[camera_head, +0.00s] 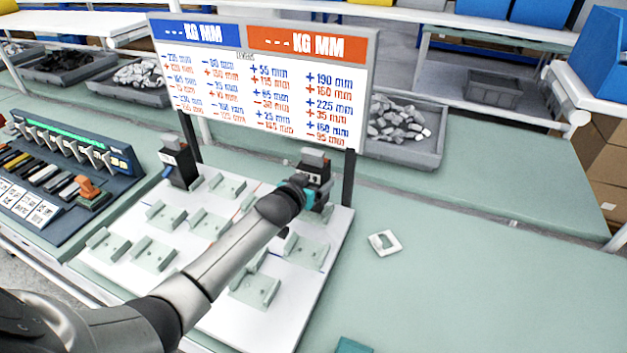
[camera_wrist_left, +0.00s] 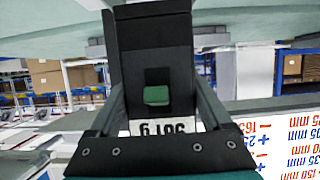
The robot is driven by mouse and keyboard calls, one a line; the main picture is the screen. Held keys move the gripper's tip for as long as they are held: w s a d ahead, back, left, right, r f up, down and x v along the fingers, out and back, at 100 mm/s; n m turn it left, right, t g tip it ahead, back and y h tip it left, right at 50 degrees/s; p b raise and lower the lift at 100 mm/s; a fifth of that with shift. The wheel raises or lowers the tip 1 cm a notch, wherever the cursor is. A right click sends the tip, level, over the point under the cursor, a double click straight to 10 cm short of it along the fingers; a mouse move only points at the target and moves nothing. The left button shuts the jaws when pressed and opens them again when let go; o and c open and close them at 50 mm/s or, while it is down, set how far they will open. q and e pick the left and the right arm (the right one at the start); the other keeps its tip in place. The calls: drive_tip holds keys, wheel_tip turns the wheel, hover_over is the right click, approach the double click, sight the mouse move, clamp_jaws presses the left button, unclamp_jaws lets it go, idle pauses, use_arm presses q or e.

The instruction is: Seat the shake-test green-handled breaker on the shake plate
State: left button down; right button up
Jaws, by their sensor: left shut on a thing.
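The green-handled breaker is a black block (camera_wrist_left: 155,40) with a green handle (camera_wrist_left: 155,95) and a white weight label, upside down in the left wrist view. In the head view its dark body (camera_head: 316,172) stands at the far right corner of the white plate (camera_head: 205,305), with its handle side hidden. My left gripper (camera_head: 303,190) is shut on it, with fingers on both sides in the wrist view. Several pale green cradles (camera_head: 152,252) sit on the plate. I cannot tell whether the breaker touches a cradle. My right gripper is not in view.
Another black breaker (camera_head: 181,168) stands at the plate's far left corner. A sign board (camera_head: 262,85) rises behind the plate. A blue breaker rack (camera_head: 60,175) is at left. A small white square piece (camera_head: 384,243) lies on the otherwise mostly clear green bench (camera_head: 480,270) at right.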

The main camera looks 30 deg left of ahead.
use_arm(q)
drive_tip(key=shift+w+f+b, duration=0.15)
drive_tip(key=shift+f+b, duration=1.15)
drive_tip(key=shift+f, duration=0.25)
idle(0.5)
drive_tip(key=shift+c, duration=0.2)
unclamp_jaws()
drive_tip(key=shift+o, duration=0.2)
drive_tip(key=shift+s+f, duration=0.25)
drive_tip(key=shift+f, duration=0.2)
drive_tip(key=shift+s+r+p, duration=0.3)
drive_tip(key=shift+s+r, duration=0.1)
drive_tip(key=shift+s, duration=0.2)
drive_tip(key=p+v, duration=0.2)
drive_tip(key=v, duration=1.1)
drive_tip(key=shift+s+r, duration=0.25)
drive_tip(key=shift+s, duration=0.05)
drive_tip(key=shift+s, duration=0.1)
